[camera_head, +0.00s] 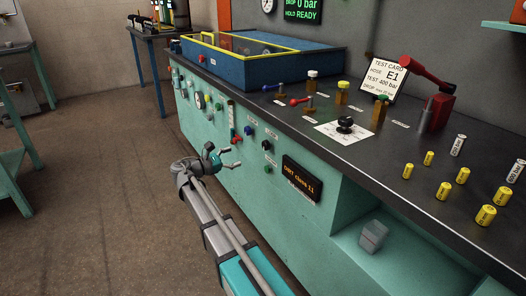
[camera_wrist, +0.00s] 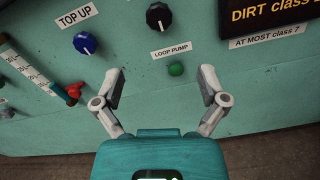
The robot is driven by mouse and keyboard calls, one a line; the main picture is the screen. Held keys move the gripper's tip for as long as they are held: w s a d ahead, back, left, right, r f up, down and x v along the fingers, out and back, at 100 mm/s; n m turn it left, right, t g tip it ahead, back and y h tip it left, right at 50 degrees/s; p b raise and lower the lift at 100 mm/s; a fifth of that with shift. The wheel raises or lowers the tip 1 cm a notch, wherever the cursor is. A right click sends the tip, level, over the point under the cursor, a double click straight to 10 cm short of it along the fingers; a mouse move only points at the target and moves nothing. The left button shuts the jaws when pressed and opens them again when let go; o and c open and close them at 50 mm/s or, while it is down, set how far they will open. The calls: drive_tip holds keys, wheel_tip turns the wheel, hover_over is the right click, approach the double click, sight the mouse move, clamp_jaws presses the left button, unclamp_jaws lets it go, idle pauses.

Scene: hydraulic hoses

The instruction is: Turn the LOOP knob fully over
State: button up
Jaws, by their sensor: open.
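A black knob (camera_wrist: 158,15) with a white mark on its lower side is on the green panel, at the top of the wrist view. It also shows in the head view (camera_head: 266,145). A "LOOP PUMP" label (camera_wrist: 171,50) sits between it and a small green lamp or button (camera_wrist: 176,68) below. Any label above the black knob is out of the wrist view and too small to read in the head view. My gripper (camera_wrist: 160,74) is open and empty, its fingers spread below the black knob, apart from it. In the head view my gripper (camera_head: 232,157) is in front of the panel.
A blue knob (camera_wrist: 84,42) under a "TOP UP" label is to the left. Further left are a sight tube (camera_wrist: 28,65) and a red valve handle (camera_wrist: 74,90). A "DIRT class 11" display (camera_head: 302,178) is to the right. The bench top (camera_head: 270,110) overhangs the panel above.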

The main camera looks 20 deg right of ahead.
sight(264, 147)
drive_tip(key=shift+d, duration=0.1)
drive_tip(key=w+d, duration=0.1)
drive_tip(key=d, duration=0.8)
drive_tip(key=w+d, duration=0.1)
drive_tip(key=d, duration=0.3)
drive_tip(key=shift+w+d, duration=0.2)
drive_tip(key=shift+w, duration=0.1)
